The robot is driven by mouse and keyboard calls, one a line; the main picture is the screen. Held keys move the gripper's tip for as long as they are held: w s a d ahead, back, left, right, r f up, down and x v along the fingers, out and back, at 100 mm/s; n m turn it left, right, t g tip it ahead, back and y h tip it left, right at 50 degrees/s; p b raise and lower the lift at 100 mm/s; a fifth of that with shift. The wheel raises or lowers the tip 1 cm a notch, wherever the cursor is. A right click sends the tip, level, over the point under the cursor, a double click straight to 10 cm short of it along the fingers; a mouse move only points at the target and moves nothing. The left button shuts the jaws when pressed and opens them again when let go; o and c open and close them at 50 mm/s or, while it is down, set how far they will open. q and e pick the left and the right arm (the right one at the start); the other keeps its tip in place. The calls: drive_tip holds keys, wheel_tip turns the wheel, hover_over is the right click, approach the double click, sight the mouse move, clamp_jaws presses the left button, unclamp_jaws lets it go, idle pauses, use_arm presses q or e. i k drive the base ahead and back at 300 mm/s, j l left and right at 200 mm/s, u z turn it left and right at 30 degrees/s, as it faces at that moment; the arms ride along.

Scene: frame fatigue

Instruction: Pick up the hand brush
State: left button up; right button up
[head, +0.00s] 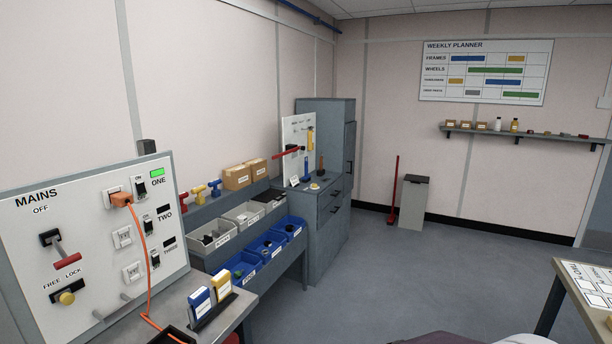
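I cannot pick out a hand brush with certainty. A long red-handled tool (394,188) stands upright against the far wall, beside a grey bin; its lower end is too small to tell what it is. Small tools stand on top of the grey cabinet (332,207), one of them upright with a blue part, too small to name. Neither of my grippers shows in the head view.
A mains panel (95,245) with an orange cable fills the left. Blue bins (244,266) and grey trays line the left wall. The grey bin (412,203) has a dark lid. A table (590,287) is at right. The floor between is clear.

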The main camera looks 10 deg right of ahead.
sight(307, 178)
drive_tip(key=i+l+z, duration=0.55)
drive_tip(key=i, duration=0.25)
drive_tip(key=i+z, duration=0.3)
drive_tip(key=i, duration=0.15)
drive_tip(key=i+l, duration=0.1)
drive_tip(key=i, duration=1.95)
drive_tip(key=i+l+u, duration=0.1)
drive_tip(key=i+u, duration=0.35)
drive_tip(key=i+l+u, duration=0.25)
drive_tip(key=u, duration=0.15)
drive_tip(key=i+l+u, duration=0.6)
drive_tip(key=l+u, duration=0.25)
drive_tip(key=j, duration=0.05)
